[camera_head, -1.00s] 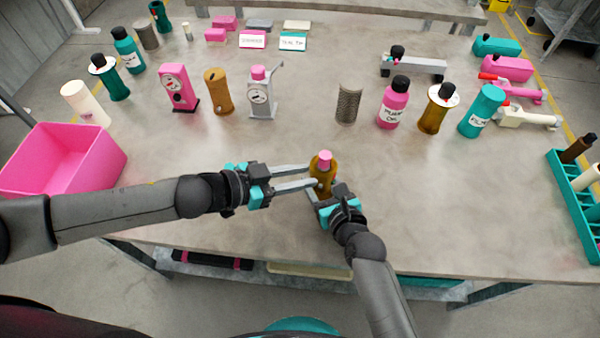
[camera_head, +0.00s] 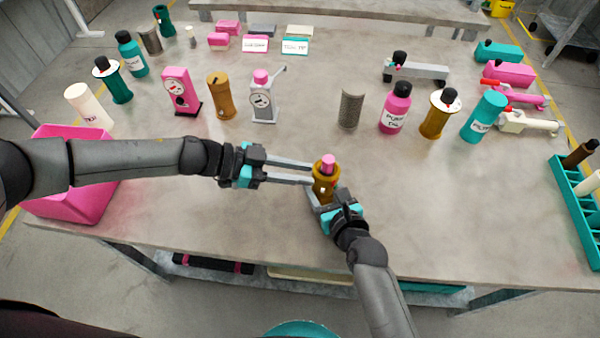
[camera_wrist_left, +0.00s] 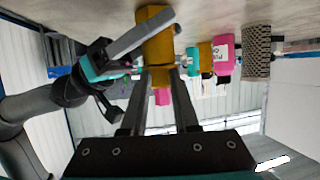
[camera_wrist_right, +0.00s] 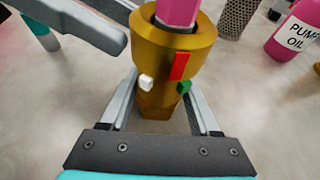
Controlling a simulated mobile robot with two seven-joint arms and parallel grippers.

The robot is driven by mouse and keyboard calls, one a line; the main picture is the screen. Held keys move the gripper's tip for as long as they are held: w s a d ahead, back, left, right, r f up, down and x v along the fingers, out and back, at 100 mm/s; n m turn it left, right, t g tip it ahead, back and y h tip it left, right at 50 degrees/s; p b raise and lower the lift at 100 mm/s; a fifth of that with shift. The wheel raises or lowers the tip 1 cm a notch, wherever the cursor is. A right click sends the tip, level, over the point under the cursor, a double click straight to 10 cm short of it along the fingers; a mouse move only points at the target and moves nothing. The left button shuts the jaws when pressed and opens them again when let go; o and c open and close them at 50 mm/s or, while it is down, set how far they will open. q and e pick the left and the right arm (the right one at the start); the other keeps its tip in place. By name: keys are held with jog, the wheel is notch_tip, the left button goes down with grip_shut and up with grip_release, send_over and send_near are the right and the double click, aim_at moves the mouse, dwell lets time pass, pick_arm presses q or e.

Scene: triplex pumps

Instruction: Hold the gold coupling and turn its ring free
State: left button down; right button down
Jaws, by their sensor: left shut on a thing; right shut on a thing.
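The gold coupling (camera_head: 324,186) stands upright above the table near its front edge, with a pink end (camera_head: 327,163) on top. In the right wrist view its wide upper ring (camera_wrist_right: 175,50) carries a red mark (camera_wrist_right: 180,66). The narrower body below has a white mark (camera_wrist_right: 146,83) and a green mark (camera_wrist_right: 184,87). My right gripper (camera_head: 322,197) is shut on this lower body from the front. My left gripper (camera_head: 310,173) reaches in level from the left and is shut on the ring. The left wrist view shows its fingers (camera_wrist_left: 160,78) at the gold part; their exact contact is partly hidden.
A pink bin (camera_head: 75,200) stands at the left edge, under my left arm. A teal rack (camera_head: 575,210) is at the right edge. Bottles, pumps and a grey mesh cylinder (camera_head: 349,109) stand farther back. The table around the coupling is clear.

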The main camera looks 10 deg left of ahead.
pick_arm(q)
jog(key=shift+d+r, duration=0.1)
jog(key=shift+d, duration=0.1)
jog(key=c, duration=0.7)
grip_release()
jog(key=shift+a, duration=0.25)
jog(key=v, duration=1.1)
jog(key=shift+a, duration=0.4)
jog(key=shift+r, duration=0.15)
